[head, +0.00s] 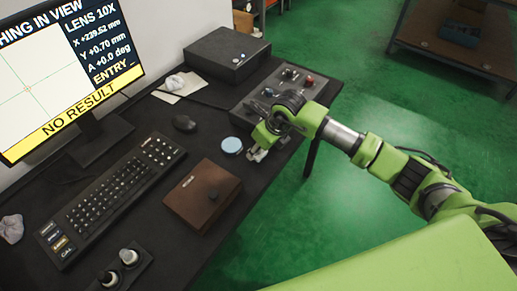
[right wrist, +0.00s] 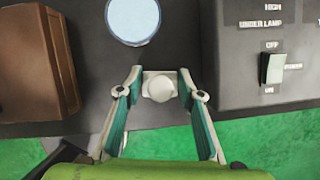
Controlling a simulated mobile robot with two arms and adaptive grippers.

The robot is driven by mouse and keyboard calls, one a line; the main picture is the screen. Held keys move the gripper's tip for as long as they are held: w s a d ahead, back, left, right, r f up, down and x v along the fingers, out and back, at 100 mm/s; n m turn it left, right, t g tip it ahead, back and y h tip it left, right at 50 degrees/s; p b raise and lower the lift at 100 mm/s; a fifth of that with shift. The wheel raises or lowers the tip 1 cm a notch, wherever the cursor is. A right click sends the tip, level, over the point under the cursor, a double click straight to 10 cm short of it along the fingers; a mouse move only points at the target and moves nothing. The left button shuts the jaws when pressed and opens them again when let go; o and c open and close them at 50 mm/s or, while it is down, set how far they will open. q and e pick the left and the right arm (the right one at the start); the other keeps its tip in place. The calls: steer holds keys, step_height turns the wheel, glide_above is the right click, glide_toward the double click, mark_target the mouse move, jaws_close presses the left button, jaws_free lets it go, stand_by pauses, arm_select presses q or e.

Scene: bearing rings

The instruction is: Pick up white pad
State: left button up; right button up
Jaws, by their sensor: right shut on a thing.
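A small white pad with a rounded knob on top (right wrist: 159,87) sits between the fingertips of my right gripper (right wrist: 160,80) in the right wrist view. The gripper is shut on it, with the two fingertips at its left and right sides. In the head view my right gripper (head: 259,151) is low at the right edge of the dark bench, beside a pale blue disc; the pad is too small there to make out clearly. I cannot tell whether the pad touches the bench. My left gripper is not in view.
The pale blue disc (head: 231,145) lies just left of the gripper. A brown case (head: 203,195) is nearer, and a grey switch box (head: 285,88) stands behind. A mouse (head: 185,124), keyboard (head: 110,198) and monitor (head: 60,70) are at left. Green floor lies beyond the bench edge.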

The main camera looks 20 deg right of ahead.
steer(key=shift+r, duration=0.6)
step_height(320, 180, up, 3)
steer(key=shift+s+f+p, duration=0.1)
steer(key=shift+p, duration=1.1)
steer(key=s+a+r+p, duration=0.4)
steer(key=s+r+p, duration=0.4)
steer(key=s, duration=0.5)
steer(key=shift+s+r, duration=0.15)
steer(key=shift+r, duration=0.25)
steer(key=shift+o, duration=1.3)
steer(key=shift+d, duration=0.1)
